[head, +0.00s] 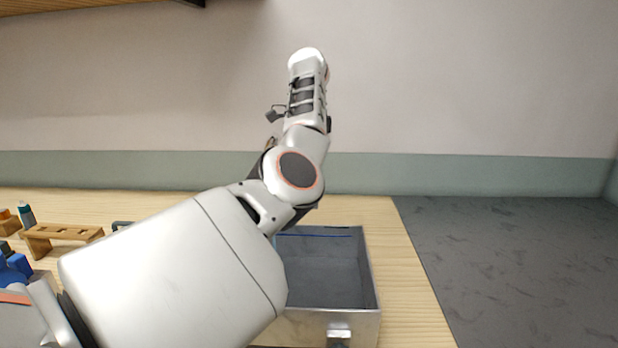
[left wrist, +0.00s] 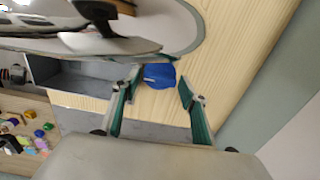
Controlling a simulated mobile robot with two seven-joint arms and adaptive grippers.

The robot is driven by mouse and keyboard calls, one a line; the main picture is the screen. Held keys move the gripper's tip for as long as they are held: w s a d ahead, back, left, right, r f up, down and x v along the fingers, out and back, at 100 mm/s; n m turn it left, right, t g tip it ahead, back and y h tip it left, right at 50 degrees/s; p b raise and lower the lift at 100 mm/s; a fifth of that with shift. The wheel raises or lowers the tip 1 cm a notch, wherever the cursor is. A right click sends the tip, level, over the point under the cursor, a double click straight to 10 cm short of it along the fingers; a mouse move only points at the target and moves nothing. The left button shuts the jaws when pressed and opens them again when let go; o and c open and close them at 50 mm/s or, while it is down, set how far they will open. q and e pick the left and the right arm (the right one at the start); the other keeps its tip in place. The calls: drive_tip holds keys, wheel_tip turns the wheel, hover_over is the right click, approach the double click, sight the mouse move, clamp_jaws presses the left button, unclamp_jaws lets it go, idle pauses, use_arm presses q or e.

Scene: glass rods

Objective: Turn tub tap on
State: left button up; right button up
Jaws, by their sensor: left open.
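A grey metal tub (head: 372,275) stands on the wooden table, with a thin blue line across its far inner side. A small metal fitting (head: 339,331) sits on its near wall; I cannot tell whether it is the tap. My left arm crosses in front of the tub's left part and hides it. In the left wrist view, my left gripper (left wrist: 159,78) is open with two teal fingers. A blue rounded thing (left wrist: 160,75) appears between the fingertips, and nothing is clearly held. The grey tub also shows in the left wrist view (left wrist: 75,78). My right gripper is not in view.
A wooden rack (head: 62,234) and several small blue and orange items stand at the left of the table. A dark handle-like piece (head: 122,225) shows behind my arm. Several coloured objects lie at the left wrist view's left edge. The table's right strip is clear.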

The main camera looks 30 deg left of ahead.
use_arm(q)
drive_tip(key=shift+r, duration=3.75)
